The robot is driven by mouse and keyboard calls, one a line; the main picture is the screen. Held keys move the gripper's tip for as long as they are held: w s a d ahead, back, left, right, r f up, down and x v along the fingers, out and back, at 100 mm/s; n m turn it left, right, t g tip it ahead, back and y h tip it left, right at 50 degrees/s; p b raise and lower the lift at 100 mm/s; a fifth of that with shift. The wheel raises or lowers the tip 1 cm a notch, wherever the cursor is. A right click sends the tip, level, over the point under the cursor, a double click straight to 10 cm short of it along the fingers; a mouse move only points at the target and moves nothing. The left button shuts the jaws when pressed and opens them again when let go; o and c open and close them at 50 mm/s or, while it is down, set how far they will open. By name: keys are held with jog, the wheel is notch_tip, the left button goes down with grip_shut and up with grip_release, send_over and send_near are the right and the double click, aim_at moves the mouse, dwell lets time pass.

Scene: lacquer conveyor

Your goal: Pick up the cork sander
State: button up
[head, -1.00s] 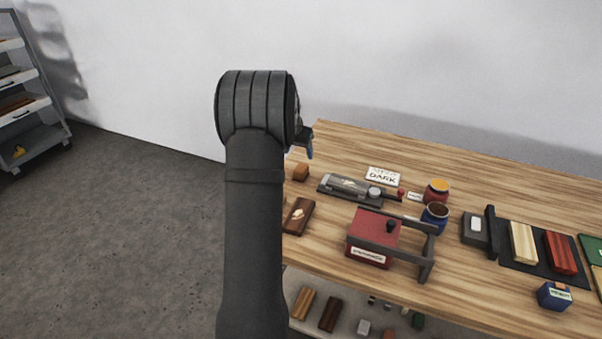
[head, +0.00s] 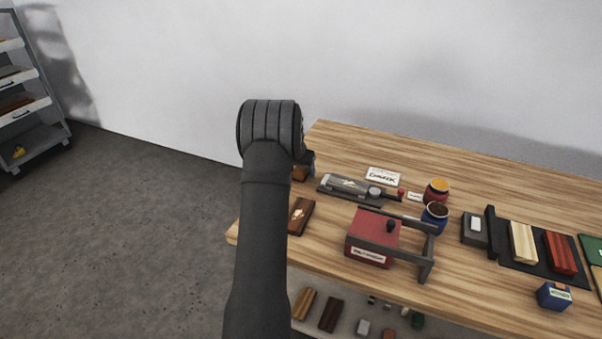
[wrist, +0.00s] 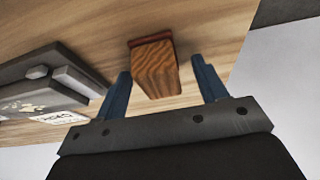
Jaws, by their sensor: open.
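The cork sander, a small orange-brown block with a darker red-brown layer along one end, shows in the wrist view (wrist: 156,75). In the head view it is a small brown block (head: 299,174) near the left end of the wooden table, partly hidden by my arm. My gripper (wrist: 161,68) is open, with one blue finger on either side of the block in the wrist view. A gap shows between each finger and the block. I cannot tell how far down the fingers reach. In the head view my gripper is mostly hidden behind my arm.
A grey tool with a flat plate (head: 345,186) lies to the block's right; it also shows left of my gripper in the wrist view (wrist: 50,75). A dark brown block (head: 300,215) lies in front. A red box device (head: 372,235) stands further right. The table's left edge is close.

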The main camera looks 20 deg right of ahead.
jog(key=c, duration=1.1)
jog(key=shift+o, duration=0.2)
jog(key=shift+r, duration=0.2)
jog(key=shift+r, duration=0.25)
notch_tip(320, 180, up, 4)
jog(key=shift+f, duration=0.1)
jog(key=s+d+r, duration=0.6)
jog(key=s, duration=0.3)
jog(key=shift+s+d+r, duration=0.15)
jog(key=shift+s+r, duration=0.05)
jog(key=shift+s, duration=0.2)
